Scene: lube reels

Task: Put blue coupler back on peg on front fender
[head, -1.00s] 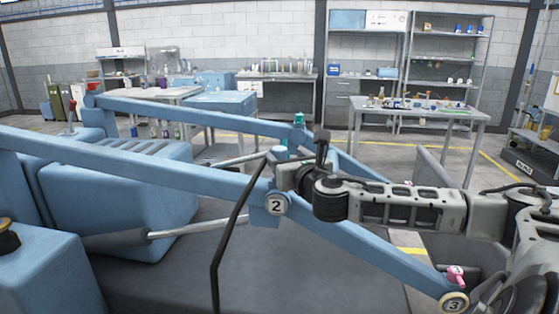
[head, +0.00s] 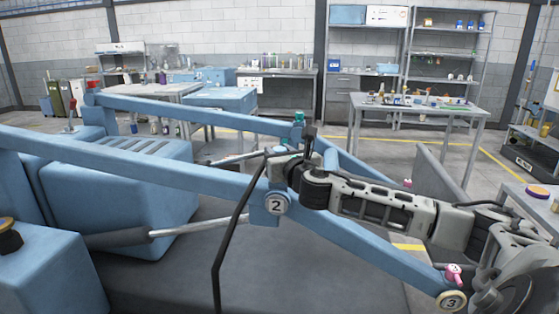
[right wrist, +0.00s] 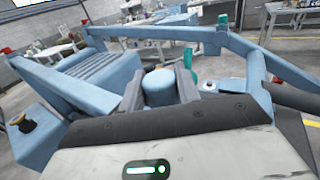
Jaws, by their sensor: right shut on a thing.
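My right gripper (head: 278,166) is beside the blue loader arm, just above the disc marked 2. In the right wrist view a short blue cylinder (right wrist: 159,88), which looks like the blue coupler, sits between its fingers, and the gripper is shut on it. In the head view the gripper and wrist hide this coupler. I cannot pick out the fender peg in either view. My left gripper is not in view.
The loader arm (head: 140,165) runs across the view, with the disc marked 2 (head: 277,204) on it. A teal piece (head: 282,142) stands just behind the gripper. A pink piece (head: 453,275) is by the disc marked 3. A dark bent bar (head: 218,262) rises in front.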

